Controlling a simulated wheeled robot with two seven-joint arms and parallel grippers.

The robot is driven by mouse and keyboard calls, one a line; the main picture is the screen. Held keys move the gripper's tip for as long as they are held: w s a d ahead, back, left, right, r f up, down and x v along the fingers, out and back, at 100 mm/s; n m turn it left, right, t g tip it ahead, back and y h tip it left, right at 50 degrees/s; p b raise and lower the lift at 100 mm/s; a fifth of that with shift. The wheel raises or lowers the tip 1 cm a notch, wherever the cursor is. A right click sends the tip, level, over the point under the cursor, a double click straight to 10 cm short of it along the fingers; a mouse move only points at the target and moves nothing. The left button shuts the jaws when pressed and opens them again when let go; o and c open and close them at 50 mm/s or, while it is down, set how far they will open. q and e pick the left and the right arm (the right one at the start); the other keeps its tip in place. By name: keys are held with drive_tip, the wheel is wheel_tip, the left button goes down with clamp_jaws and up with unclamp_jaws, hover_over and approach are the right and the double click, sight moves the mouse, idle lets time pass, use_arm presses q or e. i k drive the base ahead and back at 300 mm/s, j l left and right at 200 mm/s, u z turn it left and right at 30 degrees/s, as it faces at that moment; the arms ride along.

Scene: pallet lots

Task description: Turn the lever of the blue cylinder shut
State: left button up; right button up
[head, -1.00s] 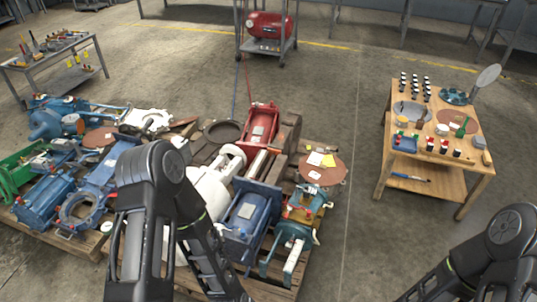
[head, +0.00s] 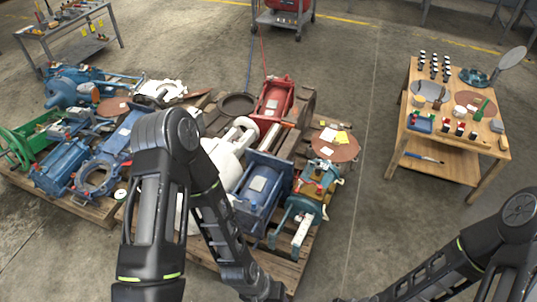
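A blue cylinder (head: 262,188) in a dark blue frame lies on the right-hand wooden pallet, just right of my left forearm in the head view. Its lever is too small to make out for sure. Beside it on the right stands a teal valve assembly (head: 311,192) with red parts on top. My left arm passes in front of the pallet, and its wrist reaches the bottom edge below the blue cylinder. My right arm comes in from the lower right, clear of the pallet. Both grippers are out of the picture, below the bottom edge.
A red cylinder (head: 274,98) and a round rusty plate (head: 336,143) with papers lie behind the blue cylinder. Another loaded pallet with other blue parts (head: 98,179) is at left. A wooden workbench (head: 437,148) stands at right, with free floor between it and the pallets.

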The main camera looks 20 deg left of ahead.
sight(232, 200)
drive_tip(key=u, duration=1)
